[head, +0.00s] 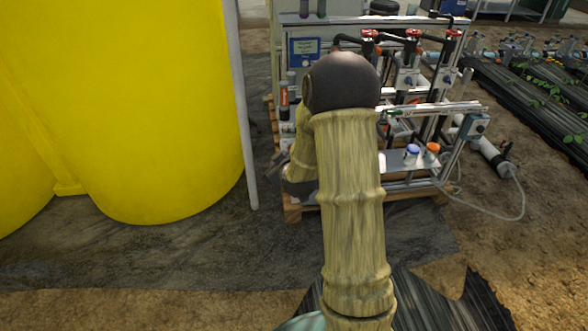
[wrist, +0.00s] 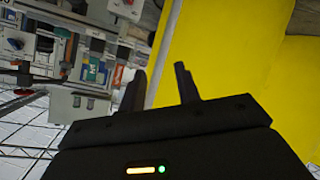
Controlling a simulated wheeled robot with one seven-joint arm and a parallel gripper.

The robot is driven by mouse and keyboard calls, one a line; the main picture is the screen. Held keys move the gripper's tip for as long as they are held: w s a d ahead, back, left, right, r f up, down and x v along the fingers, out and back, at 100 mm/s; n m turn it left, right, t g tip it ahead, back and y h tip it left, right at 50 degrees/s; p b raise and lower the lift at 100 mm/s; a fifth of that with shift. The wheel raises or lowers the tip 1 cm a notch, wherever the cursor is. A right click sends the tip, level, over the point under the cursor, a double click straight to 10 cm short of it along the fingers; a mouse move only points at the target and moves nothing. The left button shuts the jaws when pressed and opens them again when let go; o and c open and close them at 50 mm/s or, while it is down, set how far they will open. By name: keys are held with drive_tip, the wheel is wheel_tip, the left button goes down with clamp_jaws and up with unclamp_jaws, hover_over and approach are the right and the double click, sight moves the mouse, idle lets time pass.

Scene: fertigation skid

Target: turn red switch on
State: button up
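My gripper (wrist: 160,76) is open and empty in the wrist view, its two dark fingers apart. I cannot clearly make out a red switch. In the head view the skid (head: 400,110) carries several red valve handles, one of them a red handle (head: 412,33) at the top. In the wrist view a grey box with a round knob (wrist: 15,43) is at the upper left, away from the fingers; its colour is too small to tell. In the head view my arm covers the middle of the skid and hides most of my gripper.
Large yellow tanks (head: 150,110) fill the left, and a yellow surface (wrist: 220,50) stands right behind my fingers in the wrist view. A grey upright post (head: 243,120) stands between tank and skid. A pallet (head: 292,207) lies under the skid. The floor in front is clear.

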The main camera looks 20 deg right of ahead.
drive_tip(key=w+d+f+t+h+b, duration=0.1)
drive_tip(key=d+f+b, duration=0.2)
drive_tip(key=f+b, duration=0.2)
drive_tip(key=w+d+f+t+h+b, duration=0.1)
drive_tip(key=d+f+t+b, duration=0.1)
drive_tip(key=f+b, duration=0.3)
drive_tip(key=w+d+f+n+t+h+b, duration=0.1)
drive_tip(key=d+f+b, duration=0.2)
drive_tip(key=f, duration=0.5)
drive_tip(key=shift+w+d+f+t+b, duration=0.2)
drive_tip(key=shift+w+d+t+b, duration=0.2)
drive_tip(key=shift+b, duration=0.5)
drive_tip(key=b+x, duration=0.6)
drive_tip(key=x, duration=1.1)
drive_tip(key=shift+b, duration=0.3)
drive_tip(key=shift+w+d, duration=0.15)
clamp_jaws()
